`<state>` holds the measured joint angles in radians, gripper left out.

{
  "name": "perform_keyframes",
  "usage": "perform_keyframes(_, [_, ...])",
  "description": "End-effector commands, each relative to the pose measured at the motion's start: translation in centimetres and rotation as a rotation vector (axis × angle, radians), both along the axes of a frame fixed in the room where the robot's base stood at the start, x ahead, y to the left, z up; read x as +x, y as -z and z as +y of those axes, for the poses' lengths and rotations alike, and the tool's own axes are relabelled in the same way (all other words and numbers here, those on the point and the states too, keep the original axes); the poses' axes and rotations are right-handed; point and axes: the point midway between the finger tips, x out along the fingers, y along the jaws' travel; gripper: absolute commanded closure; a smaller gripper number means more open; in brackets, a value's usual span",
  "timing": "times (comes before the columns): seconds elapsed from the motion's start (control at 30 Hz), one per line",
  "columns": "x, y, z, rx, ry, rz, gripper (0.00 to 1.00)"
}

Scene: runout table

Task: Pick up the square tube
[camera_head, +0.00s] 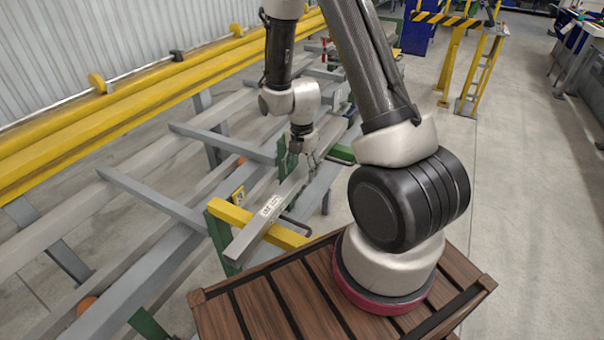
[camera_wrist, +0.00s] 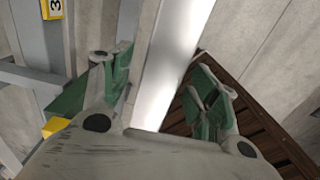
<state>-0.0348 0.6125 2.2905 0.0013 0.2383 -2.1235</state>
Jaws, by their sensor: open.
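The square tube (camera_head: 269,208) is a long, light grey metal bar with a white label. It lies on the runout table, its near end resting across a yellow bar (camera_head: 290,237). My gripper (camera_head: 305,152) is over the tube farther along its length, pointing down. In the wrist view the tube (camera_wrist: 172,62) runs between the two spread green-padded fingers of my gripper (camera_wrist: 160,75), with a gap showing on each side. I cannot tell whether the fingertips reach down past the tube's top. The tube's far part is partly hidden by my gripper and arm.
Grey table rails (camera_head: 150,190) and crossbars lie to the left, with yellow rails (camera_head: 120,110) along the wall. Green posts (camera_head: 222,240) stand near the tube. A yellow number tag (camera_wrist: 52,9) shows in the wrist view. The floor at right (camera_head: 530,200) is clear.

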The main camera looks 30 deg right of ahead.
Motion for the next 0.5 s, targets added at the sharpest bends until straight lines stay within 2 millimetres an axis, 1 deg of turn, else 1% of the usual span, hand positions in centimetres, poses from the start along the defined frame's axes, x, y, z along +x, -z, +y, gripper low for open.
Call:
perform_keyframes(0.07, [0.0, 0.29, 0.0, 0.0, 0.0, 0.0, 0.39])
perform_keyframes(0.23, [0.01, 0.27, 0.0, 0.001, 0.0, -0.001, 0.39])
perform_keyframes(0.27, [0.01, 0.27, 0.0, 0.0, 0.0, 0.0, 0.43])
perform_keyframes(0.4, [0.01, 0.26, 0.0, 0.001, 0.001, -0.001, 0.68])
perform_keyframes(0.47, [0.02, 0.25, 0.0, 0.001, 0.001, -0.001, 0.79])
perform_keyframes(0.5, [0.02, 0.25, 0.0, 0.001, 0.001, -0.001, 0.87])
